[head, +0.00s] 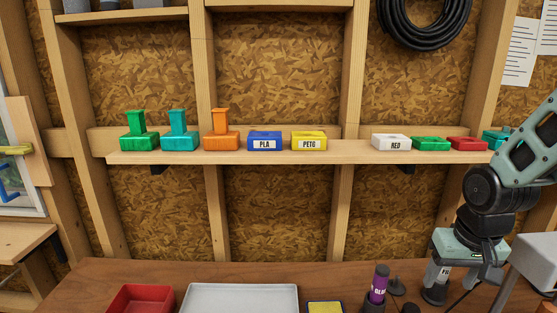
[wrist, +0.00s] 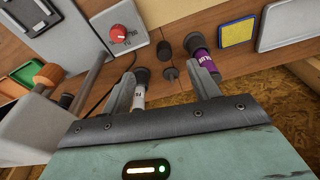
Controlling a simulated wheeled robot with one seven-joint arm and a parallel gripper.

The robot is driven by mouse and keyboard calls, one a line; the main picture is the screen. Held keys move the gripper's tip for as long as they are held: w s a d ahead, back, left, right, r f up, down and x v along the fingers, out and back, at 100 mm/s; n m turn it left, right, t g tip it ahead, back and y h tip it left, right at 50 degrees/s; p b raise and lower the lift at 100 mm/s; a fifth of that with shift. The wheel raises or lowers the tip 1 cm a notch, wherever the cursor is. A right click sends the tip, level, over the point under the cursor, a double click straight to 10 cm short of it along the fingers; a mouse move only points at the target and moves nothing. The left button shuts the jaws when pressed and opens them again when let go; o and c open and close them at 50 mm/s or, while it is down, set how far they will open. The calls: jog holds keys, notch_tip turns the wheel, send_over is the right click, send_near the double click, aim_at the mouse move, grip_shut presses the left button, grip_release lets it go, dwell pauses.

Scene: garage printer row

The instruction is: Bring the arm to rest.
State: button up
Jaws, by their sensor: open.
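My gripper (wrist: 165,82) is open, with its two fingers apart in the wrist view and nothing held between them. In the head view my arm reaches in from the right, and the gripper's teal body hangs low over the wooden bench (head: 130,272). A white labelled bottle (wrist: 140,94) stands in a dark holder beside the left finger in the wrist view; I cannot tell if they touch. A purple tube (head: 378,284) stands in a dark holder left of the gripper. It also shows beyond the right finger in the wrist view (wrist: 204,60).
A grey box with a red knob (wrist: 119,34) is close by. A red bin (head: 145,291), a grey tray (head: 240,286) and a blue-and-yellow pad (head: 325,307) lie on the bench. A wall shelf (head: 250,155) carries several coloured blocks; its right end is near my arm.

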jog(key=s+a+n+g+b, duration=0.1)
jog(key=s+a+n+b, duration=0.4)
jog(key=s+a, duration=1.3)
jog(key=n, duration=0.4)
jog(key=shift+a+f+g+y, duration=0.35)
jog(key=shift+f+g+y, duration=0.05)
